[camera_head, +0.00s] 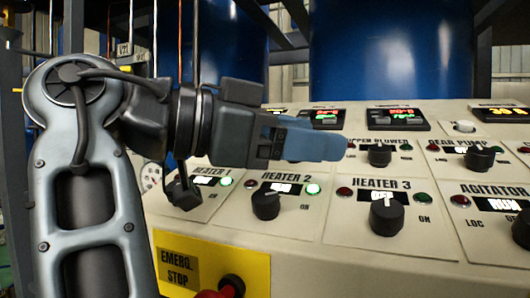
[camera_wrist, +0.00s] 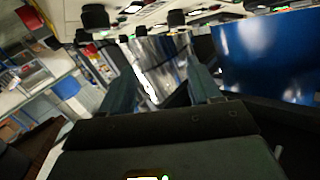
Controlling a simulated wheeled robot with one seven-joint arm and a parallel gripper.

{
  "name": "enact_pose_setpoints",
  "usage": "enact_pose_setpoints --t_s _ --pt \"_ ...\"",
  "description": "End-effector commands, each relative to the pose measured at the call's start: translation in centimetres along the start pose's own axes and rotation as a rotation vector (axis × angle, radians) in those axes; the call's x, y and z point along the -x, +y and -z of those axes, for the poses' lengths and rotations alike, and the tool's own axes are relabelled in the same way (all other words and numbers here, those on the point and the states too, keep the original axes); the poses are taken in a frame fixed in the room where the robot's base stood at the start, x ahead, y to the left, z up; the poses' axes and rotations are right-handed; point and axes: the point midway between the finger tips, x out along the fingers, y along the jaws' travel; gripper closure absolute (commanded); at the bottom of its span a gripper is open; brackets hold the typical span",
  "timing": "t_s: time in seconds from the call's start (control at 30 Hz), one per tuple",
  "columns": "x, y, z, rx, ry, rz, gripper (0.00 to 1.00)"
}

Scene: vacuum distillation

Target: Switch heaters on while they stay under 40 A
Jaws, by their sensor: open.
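The heater 1 knob (camera_head: 184,191) is dark and partly behind my arm; the green lamp (camera_head: 225,181) at its right is lit. The heater 2 knob (camera_head: 265,204) is left of centre, and its green lamp (camera_head: 312,189) is lit. The heater 3 knob (camera_head: 386,216) is at centre right; its red lamp (camera_head: 344,194) and green lamp (camera_head: 423,199) look dark. My gripper (camera_head: 343,147) is raised before the panel, above the heater 2 and 3 row, touching no knob. In the wrist view its two fingers (camera_wrist: 160,70) stand apart with nothing between. No current reading is legible.
An agitator knob (camera_head: 521,228) is at the right edge. The blower knob (camera_head: 380,155) and pump knob (camera_head: 479,158) sit in the row above. Digital displays (camera_head: 397,118) line the top. A yellow emergency stop box (camera_head: 205,262) is at the lower left. Blue tanks (camera_head: 392,50) stand behind.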

Motion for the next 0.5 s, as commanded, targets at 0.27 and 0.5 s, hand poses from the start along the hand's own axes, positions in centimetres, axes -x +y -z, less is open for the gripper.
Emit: enact_pose_setpoints --t_s 0.27,0.5 --pt "-3.2 1.9 3.8 -0.001 0.001 -0.001 0.38" --pt "-4.2 2.5 4.8 0.001 0.000 0.000 0.38"
